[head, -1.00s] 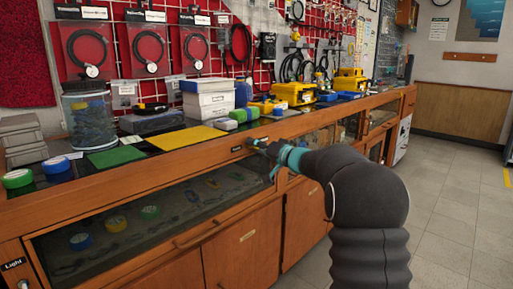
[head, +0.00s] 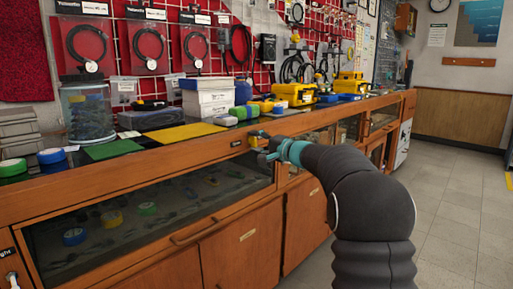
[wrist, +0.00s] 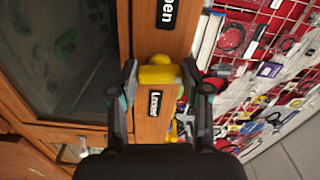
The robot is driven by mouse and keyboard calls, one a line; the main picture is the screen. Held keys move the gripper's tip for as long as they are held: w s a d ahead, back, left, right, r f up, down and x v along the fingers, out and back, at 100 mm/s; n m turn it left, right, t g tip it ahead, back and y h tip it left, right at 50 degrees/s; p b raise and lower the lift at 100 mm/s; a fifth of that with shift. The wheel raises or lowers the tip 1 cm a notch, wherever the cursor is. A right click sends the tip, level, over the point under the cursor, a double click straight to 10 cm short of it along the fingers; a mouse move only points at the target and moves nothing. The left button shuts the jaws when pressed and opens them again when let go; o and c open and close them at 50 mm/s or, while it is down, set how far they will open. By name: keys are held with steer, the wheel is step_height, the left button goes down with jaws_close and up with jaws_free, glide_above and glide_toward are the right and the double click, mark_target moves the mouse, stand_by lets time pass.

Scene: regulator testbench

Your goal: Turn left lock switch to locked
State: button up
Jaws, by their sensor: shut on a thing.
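A yellow switch (wrist: 158,73) is mounted on the wooden front rail of the bench, in the middle of the wrist view. A rounded yellow part shows beside its handle. My gripper (wrist: 158,82) has one finger on each side of the handle and is shut on it. A small black label (wrist: 151,103) with white text sits beside the switch; its text is hard to read. In the head view my gripper (head: 262,148) is at the rail below the bench top and mostly covers the switch; a bit of yellow (head: 253,141) shows there. I cannot tell the switch's setting.
A larger black label ending in "een" (wrist: 167,12) is on the same rail. A glass-fronted cabinet (head: 150,215) lies below the rail. The bench top holds a jar (head: 88,115), tape rolls, mats and yellow cases (head: 295,93). The floor at right is clear.

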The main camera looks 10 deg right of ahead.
steer(key=m, duration=0.5)
steer(key=shift+m, duration=0.3)
steer(key=m+p, duration=0.1)
steer(key=m, duration=0.4)
stand_by(0.4)
steer(key=o, duration=1.2)
steer(key=shift+c, duration=0.2)
steer(key=v, duration=1.2)
